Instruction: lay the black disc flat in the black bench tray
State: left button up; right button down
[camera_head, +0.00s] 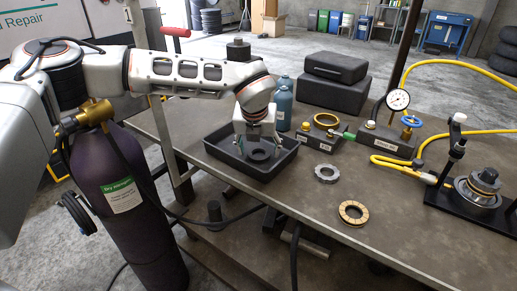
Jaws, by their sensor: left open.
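The black bench tray (291,159) sits on the workbench near its left edge. A small black disc (261,154), with a round hole or recess in its middle, shows inside the tray and looks flat there. My left gripper (258,143) points down over the tray, open, with its fingers on either side of the disc. I cannot tell whether the fingertips touch the disc or the tray floor. My right gripper is not in view.
A toothed metal ring (327,173) and a tan-faced ring (353,212) lie right of the tray. Blue bottles (284,105), black cases (336,67) and a gauge (398,100) stand behind. A purple gas cylinder (125,200) stands at left.

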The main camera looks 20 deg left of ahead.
pick_arm(q)
jog(key=shift+r, duration=0.15)
jog(key=v, duration=1.2)
jog(key=shift+b, duration=0.4)
